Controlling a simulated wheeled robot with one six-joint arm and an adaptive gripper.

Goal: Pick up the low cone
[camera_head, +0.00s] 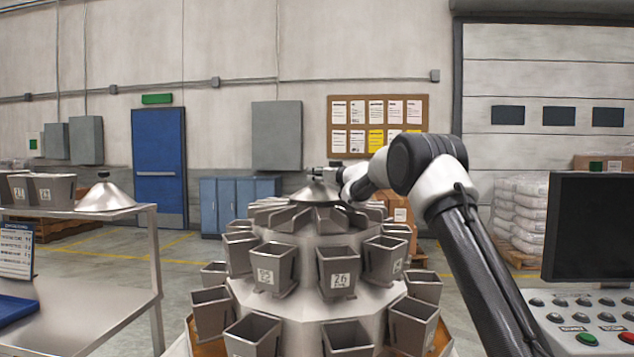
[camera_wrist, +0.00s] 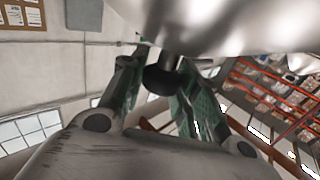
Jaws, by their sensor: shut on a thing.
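The low cone (camera_head: 316,193), a shiny grey metal dome, is at the top centre of the multihead weigher (camera_head: 310,239). My gripper (camera_head: 327,172) is at its tip, coming in from the right. In the wrist view my gripper (camera_wrist: 162,85) has its two green-grey fingers on either side of the dark knob (camera_wrist: 163,80), shut on it. The cone's bright metal surface (camera_wrist: 235,25) fills the top of that view. I cannot tell whether the cone's rim touches the weigher or is just above it.
A steeper metal cone (camera_head: 105,196) and grey buckets (camera_head: 52,190) stand on a steel cart (camera_head: 100,224) at left. Numbered buckets (camera_head: 338,270) ring the weigher. A control panel (camera_head: 585,318) with a dark screen (camera_head: 592,228) is at right.

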